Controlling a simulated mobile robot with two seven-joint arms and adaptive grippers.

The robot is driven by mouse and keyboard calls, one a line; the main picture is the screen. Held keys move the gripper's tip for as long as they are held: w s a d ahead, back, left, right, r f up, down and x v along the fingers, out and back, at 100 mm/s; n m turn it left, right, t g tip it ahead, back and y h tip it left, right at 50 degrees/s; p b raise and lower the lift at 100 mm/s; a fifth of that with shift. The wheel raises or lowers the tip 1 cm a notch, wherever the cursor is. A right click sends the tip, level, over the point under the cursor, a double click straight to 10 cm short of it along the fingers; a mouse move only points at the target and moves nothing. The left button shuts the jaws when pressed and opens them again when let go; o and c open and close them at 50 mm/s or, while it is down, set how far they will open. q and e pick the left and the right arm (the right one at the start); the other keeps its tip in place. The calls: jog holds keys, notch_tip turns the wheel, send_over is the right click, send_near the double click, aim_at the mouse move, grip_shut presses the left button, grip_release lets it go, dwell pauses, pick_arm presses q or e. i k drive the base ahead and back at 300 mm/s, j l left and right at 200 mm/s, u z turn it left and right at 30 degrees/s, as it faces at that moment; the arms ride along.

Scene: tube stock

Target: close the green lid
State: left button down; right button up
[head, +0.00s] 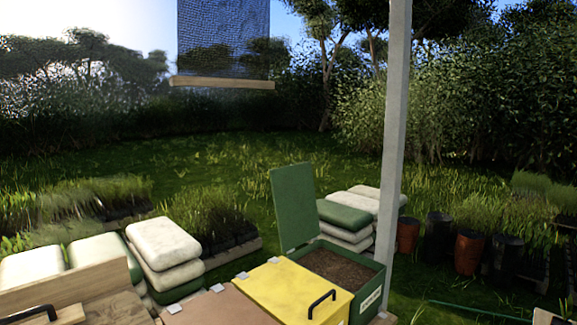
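The green lid (295,205) stands open, roughly upright, at the back of a green box (369,290). The box is open at the top and shows brown soil (343,268) inside. A pale label is on the box's front. Neither of my grippers shows in the head view, so I cannot see whether they are open or shut.
A shut yellow lid (293,287) with a black handle sits left of the green box. A brown lid (216,308) lies further left. A grey post (392,140) rises right beside the green box. Stacked sacks (164,246) and pots (469,252) stand behind.

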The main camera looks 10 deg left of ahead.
aim_at(293, 186)
jog(key=i+l, duration=0.2)
jog(key=i+l+u, duration=0.1)
jog(key=i+l, duration=0.15)
jog(key=l, duration=0.2)
jog(key=i+l, duration=0.2)
jog(key=l, duration=0.15)
